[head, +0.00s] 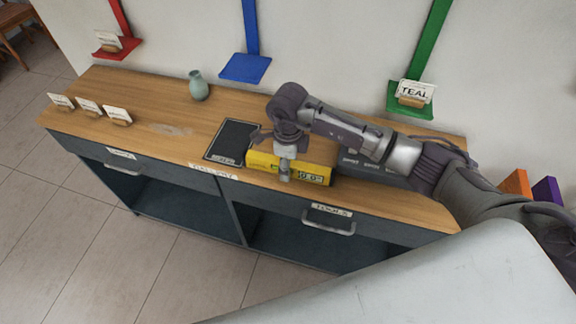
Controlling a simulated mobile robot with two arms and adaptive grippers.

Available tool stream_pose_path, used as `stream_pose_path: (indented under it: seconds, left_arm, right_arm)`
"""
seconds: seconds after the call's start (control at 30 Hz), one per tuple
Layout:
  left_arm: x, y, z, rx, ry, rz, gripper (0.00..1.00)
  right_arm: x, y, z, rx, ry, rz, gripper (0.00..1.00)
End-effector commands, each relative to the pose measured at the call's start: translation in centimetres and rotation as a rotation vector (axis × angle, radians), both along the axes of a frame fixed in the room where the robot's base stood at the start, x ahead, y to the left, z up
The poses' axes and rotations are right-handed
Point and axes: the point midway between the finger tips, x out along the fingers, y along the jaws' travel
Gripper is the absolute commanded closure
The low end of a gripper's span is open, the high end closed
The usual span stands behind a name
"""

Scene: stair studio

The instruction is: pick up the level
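The level (317,173) is a yellow bar with a small display. It lies near the front edge of the wooden counter, right of a dark mat. My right gripper (284,172) reaches down from above at the level, left of its display. Part of the gripper covers the level's front face. Its fingers are small and partly hidden by its own body, so I cannot tell whether they are open or closed on the level. My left gripper is not in view.
A dark mat (232,141) lies beside the level. A grey-green vase (199,87) and several labelled cards (89,108) stand farther left on the counter (165,130). Red, blue (244,67) and green (408,108) ledges are on the wall behind. A drawer handle (328,222) juts out below.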

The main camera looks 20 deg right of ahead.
Motion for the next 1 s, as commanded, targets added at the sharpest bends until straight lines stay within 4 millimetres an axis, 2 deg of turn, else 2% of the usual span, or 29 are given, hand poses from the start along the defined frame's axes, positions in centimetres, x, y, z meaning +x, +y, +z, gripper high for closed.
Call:
stream_pose_path:
  seconds: [0.03,0.3,0.77,0.87,1.0]
  left_arm:
    - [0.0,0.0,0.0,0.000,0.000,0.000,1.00]
    - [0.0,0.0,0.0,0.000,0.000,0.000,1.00]
    - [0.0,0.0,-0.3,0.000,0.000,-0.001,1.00]
    - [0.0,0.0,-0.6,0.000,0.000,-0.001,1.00]
    - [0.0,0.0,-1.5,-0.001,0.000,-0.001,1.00]
  right_arm:
    - [0.0,0.0,0.0,0.000,0.000,0.000,0.56]
    - [0.0,0.0,0.0,0.000,0.000,0.000,1.00]
    - [0.1,0.0,0.7,0.002,-0.002,-0.001,1.00]
    - [0.1,0.0,1.8,0.001,-0.006,0.001,1.00]
    - [0.1,0.0,4.3,0.001,-0.006,0.001,1.00]
